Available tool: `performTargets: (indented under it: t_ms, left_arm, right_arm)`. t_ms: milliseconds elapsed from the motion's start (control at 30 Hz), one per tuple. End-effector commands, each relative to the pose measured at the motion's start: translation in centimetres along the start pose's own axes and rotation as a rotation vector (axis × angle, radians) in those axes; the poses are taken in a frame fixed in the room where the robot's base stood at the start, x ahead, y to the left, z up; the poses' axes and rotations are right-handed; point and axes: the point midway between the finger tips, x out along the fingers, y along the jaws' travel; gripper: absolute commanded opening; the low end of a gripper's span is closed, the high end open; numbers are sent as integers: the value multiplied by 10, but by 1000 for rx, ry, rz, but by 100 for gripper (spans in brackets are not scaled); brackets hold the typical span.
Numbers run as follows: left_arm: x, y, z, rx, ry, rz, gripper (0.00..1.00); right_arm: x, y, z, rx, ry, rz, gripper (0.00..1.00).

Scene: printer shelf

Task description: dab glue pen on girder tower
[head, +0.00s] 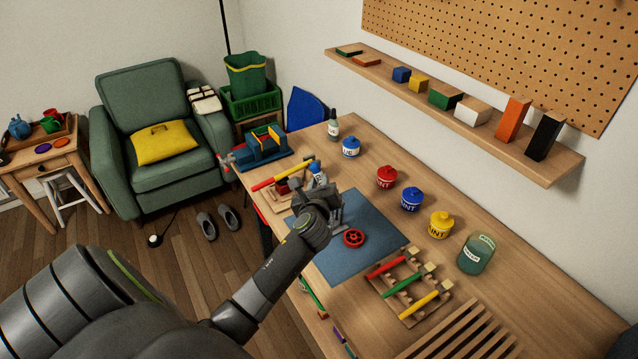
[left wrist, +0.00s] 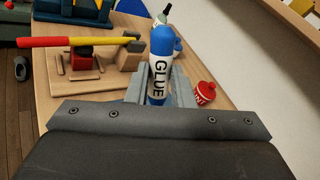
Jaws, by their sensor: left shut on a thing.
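The glue pen (left wrist: 158,66) is white with a blue cap and the word GLUE; it stands upright between the fingers of my left gripper (left wrist: 160,88), which is shut on it. In the head view the left gripper (head: 322,203) is over the blue mat, and the pen (head: 317,170) shows partly above it. What looks like the girder tower (head: 285,177) is a red and yellow beam on a small wooden base, just left of the pen. The left wrist view shows the beam (left wrist: 80,41) lying across a red post, apart from the pen. My right gripper is not in view.
A blue mat (head: 365,250) holds a red wheel (head: 353,238). A rack (head: 410,285) of coloured rods stands nearer. Paint pots, including a red one (head: 386,178), line the table's wall side. A blue and green vise-like block (head: 262,147) stands at the far end.

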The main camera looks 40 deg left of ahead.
Motion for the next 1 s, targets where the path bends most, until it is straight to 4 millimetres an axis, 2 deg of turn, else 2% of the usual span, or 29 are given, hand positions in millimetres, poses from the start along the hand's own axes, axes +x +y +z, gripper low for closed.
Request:
performTargets:
  t_ms: [1000]
  left_arm:
    - [1,4,-8,0,3,2,0]
  right_arm:
    - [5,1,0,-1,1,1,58]
